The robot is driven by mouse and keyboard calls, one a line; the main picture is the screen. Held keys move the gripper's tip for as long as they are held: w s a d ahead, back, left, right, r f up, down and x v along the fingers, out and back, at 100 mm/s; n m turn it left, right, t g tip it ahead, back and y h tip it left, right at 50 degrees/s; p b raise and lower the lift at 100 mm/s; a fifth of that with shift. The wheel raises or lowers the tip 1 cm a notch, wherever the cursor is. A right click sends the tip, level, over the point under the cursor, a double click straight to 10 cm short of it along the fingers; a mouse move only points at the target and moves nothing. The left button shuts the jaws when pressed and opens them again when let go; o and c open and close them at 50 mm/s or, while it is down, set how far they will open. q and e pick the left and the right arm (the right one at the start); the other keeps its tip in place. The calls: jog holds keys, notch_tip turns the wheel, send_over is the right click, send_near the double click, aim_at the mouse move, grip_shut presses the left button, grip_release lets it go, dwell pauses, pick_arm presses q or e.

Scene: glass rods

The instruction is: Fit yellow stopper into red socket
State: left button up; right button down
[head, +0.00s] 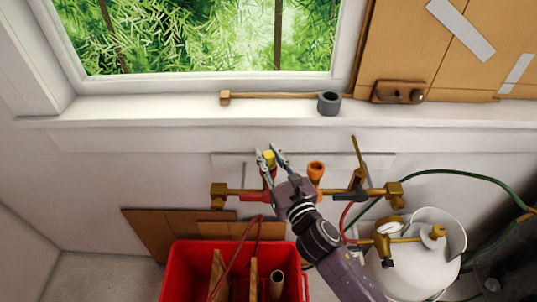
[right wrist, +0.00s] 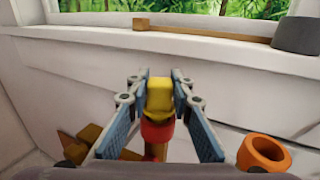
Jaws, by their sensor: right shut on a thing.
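My right gripper (head: 269,155) reaches up to the pipe rail on the wall, with its fingers closed on the yellow stopper (head: 269,158). In the right wrist view the stopper (right wrist: 159,98) sits between the two blue finger pads. The red socket (right wrist: 157,131) is directly below the stopper, and the two look lined up and touching or nearly so. How deep the stopper sits cannot be told. In the head view the red socket (head: 268,178) is partly hidden by the gripper. My left gripper is not in view.
An orange socket (head: 316,169) stands open on the brass rail (head: 240,192), right of the red one. A red crate (head: 181,271) and white tank (head: 408,278) stand below.

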aim_at(271, 163)
jog(key=shift+f+b, duration=0.5)
jog(key=shift+f, duration=0.1)
jog(key=c, duration=2)
grip_release()
jog(key=shift+s, duration=0.1)
jog(key=shift+p+v, duration=0.3)
jog(key=shift+v, duration=5.2)
